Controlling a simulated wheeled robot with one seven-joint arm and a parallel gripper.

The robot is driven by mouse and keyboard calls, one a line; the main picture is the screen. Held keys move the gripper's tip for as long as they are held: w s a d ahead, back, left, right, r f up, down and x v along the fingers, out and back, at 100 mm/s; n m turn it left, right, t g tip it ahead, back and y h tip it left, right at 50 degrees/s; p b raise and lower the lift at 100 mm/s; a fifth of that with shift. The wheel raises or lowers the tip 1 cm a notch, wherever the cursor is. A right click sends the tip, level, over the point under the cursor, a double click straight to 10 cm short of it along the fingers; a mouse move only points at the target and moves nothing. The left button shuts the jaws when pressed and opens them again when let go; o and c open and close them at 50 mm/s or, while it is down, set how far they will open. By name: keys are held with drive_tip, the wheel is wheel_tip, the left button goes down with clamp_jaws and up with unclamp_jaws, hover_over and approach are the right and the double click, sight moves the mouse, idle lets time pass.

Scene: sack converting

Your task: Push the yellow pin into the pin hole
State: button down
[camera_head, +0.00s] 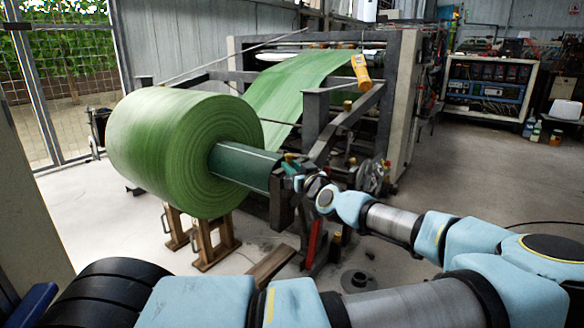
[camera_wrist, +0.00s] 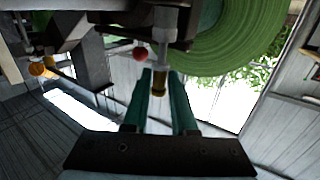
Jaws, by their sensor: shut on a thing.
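In the wrist view the yellow pin (camera_wrist: 160,84) shows as a short brass-yellow piece between the teal fingers of my gripper (camera_wrist: 163,78). My gripper is shut on it. A grey cylindrical fitting (camera_wrist: 162,42) lies in line just beyond the pin, fixed to a dark bracket. The pin hole itself is not visible, and I cannot tell how far the pin is in.
A large green roll (camera_head: 165,150) sits left of my gripper, above wooden stands (camera_head: 215,245). The machine frame (camera_head: 400,100) stands behind, with a yellow hanging box (camera_head: 361,73). A red ball knob (camera_wrist: 140,54) is close beside the fitting. Floor at right is open.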

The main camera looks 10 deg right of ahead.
drive_tip(key=shift+f+b, duration=0.55)
drive_tip(key=shift+f, duration=0.1)
drive_tip(key=c, duration=1)
unclamp_jaws()
drive_tip(key=shift+c, duration=0.2)
drive_tip(key=shift+o, duration=0.4)
drive_tip(key=o, duration=0.5)
drive_tip(key=shift+r, duration=0.1)
drive_tip(key=s+r+p, duration=0.1)
drive_tip(key=r, duration=0.1)
drive_tip(key=s+r+p, duration=0.1)
drive_tip(key=r, duration=0.1)
drive_tip(key=r+p, duration=0.1)
drive_tip(key=r, duration=0.2)
drive_tip(key=shift+s+d+p, duration=0.4)
